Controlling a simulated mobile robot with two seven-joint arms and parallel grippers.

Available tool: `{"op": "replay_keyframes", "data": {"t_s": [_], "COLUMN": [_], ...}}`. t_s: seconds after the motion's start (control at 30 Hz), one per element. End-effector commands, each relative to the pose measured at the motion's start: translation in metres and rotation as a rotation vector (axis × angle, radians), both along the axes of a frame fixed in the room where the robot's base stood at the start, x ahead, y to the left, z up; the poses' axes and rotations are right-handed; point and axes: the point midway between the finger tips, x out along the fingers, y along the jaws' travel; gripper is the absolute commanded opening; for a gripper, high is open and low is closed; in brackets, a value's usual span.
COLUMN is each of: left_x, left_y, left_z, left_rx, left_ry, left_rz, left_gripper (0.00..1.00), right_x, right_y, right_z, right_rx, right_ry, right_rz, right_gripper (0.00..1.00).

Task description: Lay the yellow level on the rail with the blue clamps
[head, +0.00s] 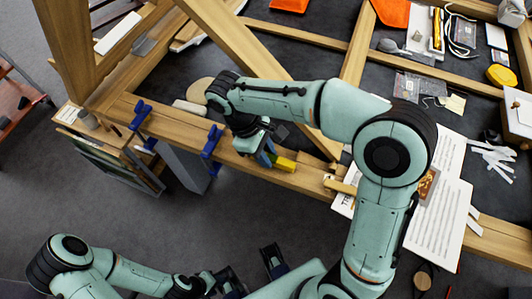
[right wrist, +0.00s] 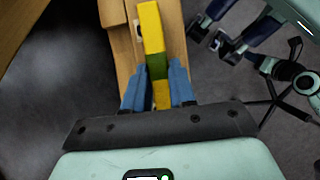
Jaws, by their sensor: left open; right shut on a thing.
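The yellow level (head: 286,164) is a short bar with a green middle part. My right gripper (head: 268,152) is shut on it. In the right wrist view, the level (right wrist: 151,28) sits between the blue fingers (right wrist: 159,72), lined up along the wooden rail (right wrist: 175,30). In the head view it is over the rail (head: 310,180), right of the blue clamps. I cannot tell whether it touches the wood. One blue clamp (head: 212,141) is nearer the level; another (head: 140,115) is farther left. My left gripper (head: 250,266) is open and empty, in front of the rail.
Open sheets (head: 440,215) lie across the rail at right, behind my right arm. A diagonal wooden beam (head: 250,60) rises behind my right gripper. A tan block (head: 340,187) is on the rail right of the level. Grey panels (head: 185,168) stand below the clamps.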

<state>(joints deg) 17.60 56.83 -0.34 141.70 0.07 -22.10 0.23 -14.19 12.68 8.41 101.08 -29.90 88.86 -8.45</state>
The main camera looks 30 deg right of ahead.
Motion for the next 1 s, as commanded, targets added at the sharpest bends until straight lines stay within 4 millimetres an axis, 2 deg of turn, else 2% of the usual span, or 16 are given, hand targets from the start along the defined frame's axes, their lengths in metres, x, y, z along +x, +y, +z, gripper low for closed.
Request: {"op": "replay_keyframes", "data": {"t_s": [0.37,0.4,0.47,0.5,0.8,0.93,1.0], "left_x": [0.0,0.0,0.0,0.0,0.0,0.001,0.002], "left_y": [0.0,0.0,0.0,0.0,0.0,0.0,0.0], "left_z": [-0.001,-0.001,-0.001,-0.001,0.0,0.003,0.006], "left_rx": [0.0,0.0,0.0,0.0,0.0,0.0,0.0], "left_ry": [0.0,0.0,0.0,0.0,0.0,-0.001,-0.002], "left_rz": [0.0,0.0,0.0,0.0,0.0,0.0,0.0], "left_gripper": [0.43,0.43,0.43,0.43,0.43,0.43,0.43], "right_x": [0.0,0.0,0.0,0.0,0.0,0.004,0.008], "right_y": [0.0,0.0,0.0,0.0,0.0,0.003,0.007], "right_z": [-0.004,-0.005,-0.004,-0.004,-0.002,0.011,0.023], "right_rx": [0.0,0.0,0.0,0.0,0.001,0.001,0.002], "right_ry": [-0.001,-0.001,-0.001,-0.001,-0.002,-0.004,-0.006], "right_rz": [0.0,0.0,0.0,0.0,0.0,0.002,0.002], "right_gripper": [0.0,0.28,0.48,0.5,0.5,0.5,0.5]}}
